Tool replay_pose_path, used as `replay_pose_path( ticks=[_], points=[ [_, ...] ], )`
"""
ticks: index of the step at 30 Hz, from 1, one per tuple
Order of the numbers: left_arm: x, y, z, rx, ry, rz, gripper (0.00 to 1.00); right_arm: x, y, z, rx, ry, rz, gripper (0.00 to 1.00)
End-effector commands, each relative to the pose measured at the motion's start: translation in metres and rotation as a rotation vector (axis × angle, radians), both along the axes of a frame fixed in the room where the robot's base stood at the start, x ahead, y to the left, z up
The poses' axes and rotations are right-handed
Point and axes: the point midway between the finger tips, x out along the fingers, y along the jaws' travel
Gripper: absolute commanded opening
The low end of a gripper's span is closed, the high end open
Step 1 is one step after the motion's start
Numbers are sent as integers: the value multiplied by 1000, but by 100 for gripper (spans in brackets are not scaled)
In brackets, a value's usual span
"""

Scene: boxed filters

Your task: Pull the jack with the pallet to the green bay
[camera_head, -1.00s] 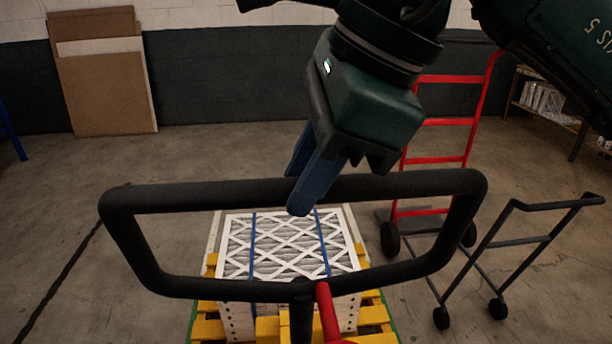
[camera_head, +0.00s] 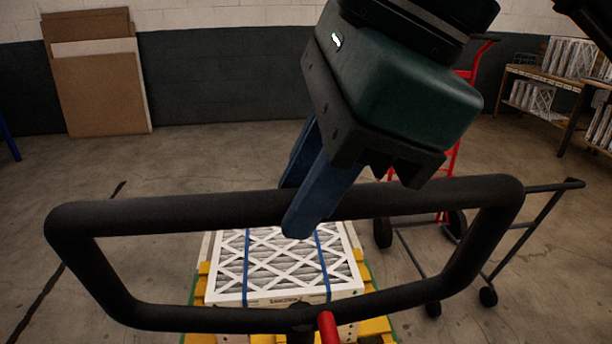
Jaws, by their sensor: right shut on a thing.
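The jack's black loop handle (camera_head: 150,214) spans the lower half of the view, with a red lever (camera_head: 328,328) at its lower middle. My right gripper (camera_head: 308,196) comes down from above, its blue fingers shut on the handle's top bar near the middle. Beyond the handle is the yellow pallet (camera_head: 375,327), bearing a boxed filter load (camera_head: 285,262) with blue straps. A thin green line (camera_head: 369,275) shows on the floor beside the pallet; whether it marks the green bay is unclear. The jack's body and forks are hidden. My left gripper is not in view.
A dark cart (camera_head: 530,225) stands at the right, with a red hand truck (camera_head: 450,160) behind it, partly hidden by my right gripper. A shelf with filters (camera_head: 545,95) is at the far right. Cardboard sheets (camera_head: 100,95) lean on the back wall.

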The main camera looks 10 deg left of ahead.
Motion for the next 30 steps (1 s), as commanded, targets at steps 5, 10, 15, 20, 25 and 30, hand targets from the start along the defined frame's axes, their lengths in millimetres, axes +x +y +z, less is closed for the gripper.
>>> replay_pose_path(
  ticks=[5, 10, 15, 20, 25, 30],
  points=[
    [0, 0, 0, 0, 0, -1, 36, -4, -1, -1, -7, 7, 9, 0],
    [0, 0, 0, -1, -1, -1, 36, -3, -1, -1, -6, 7, 8, 35],
    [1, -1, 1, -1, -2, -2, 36, -2, 0, -1, -4, 5, 6, 45],
    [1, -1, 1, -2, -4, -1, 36, -2, 0, 0, -3, 5, 5, 45],
    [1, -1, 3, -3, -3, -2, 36, -2, -4, 10, -1, 3, 4, 45],
    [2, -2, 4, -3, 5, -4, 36, -3, -17, 40, 1, 2, 1, 45]
  ],
)
